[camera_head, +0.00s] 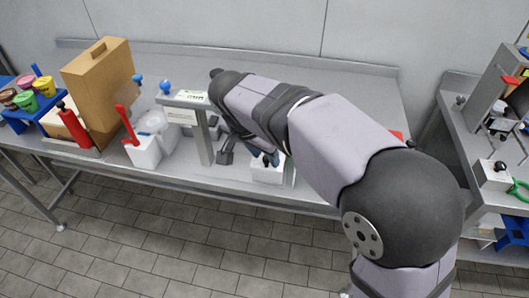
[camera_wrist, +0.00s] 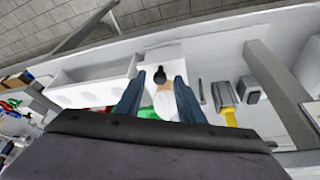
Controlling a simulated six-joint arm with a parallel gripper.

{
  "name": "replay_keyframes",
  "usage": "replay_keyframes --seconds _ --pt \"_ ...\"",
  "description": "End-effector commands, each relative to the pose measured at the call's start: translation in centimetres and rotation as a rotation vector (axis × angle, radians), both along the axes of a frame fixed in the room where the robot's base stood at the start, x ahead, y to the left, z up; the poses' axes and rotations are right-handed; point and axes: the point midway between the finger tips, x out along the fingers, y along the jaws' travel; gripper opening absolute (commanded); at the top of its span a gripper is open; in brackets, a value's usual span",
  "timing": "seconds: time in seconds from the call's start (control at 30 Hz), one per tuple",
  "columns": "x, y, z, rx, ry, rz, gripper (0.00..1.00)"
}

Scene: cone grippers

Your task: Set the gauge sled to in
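In the wrist view, the two blue fingers of my gripper (camera_wrist: 160,80) stand apart, with gaps on both sides of a black knob (camera_wrist: 160,74). The knob stands on a white block (camera_wrist: 165,54), which may be the gauge sled; no readable label confirms this. In the head view, my gripper (camera_head: 264,158) is mostly hidden by my arm, just above a white block (camera_head: 268,175) near the table's front edge. I cannot tell whether the fingers touch the knob.
A grey post with a sign (camera_head: 182,116) stands left of my gripper. Further left are a white box with a red handle (camera_head: 143,154), a brown case (camera_head: 100,75) and colored tubs (camera_head: 25,101). The back of the table (camera_head: 270,68) is clear.

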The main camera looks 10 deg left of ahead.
Motion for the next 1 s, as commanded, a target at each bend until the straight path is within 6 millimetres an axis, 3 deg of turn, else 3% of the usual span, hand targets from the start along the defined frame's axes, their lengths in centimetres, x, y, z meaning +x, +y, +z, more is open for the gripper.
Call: replay_keyframes --seconds 0.2,0.33,0.37,0.67,1.0 --pt "0.0 0.0 0.0 0.000 0.000 0.000 0.33" --pt "0.0 0.0 0.0 0.000 0.000 0.000 0.01" --pt "0.0 0.0 0.0 0.000 0.000 0.000 0.00" --pt "0.0 0.9 0.1 0.000 0.001 0.002 0.00" --pt "0.1 5.5 0.4 0.001 0.000 0.004 0.00"
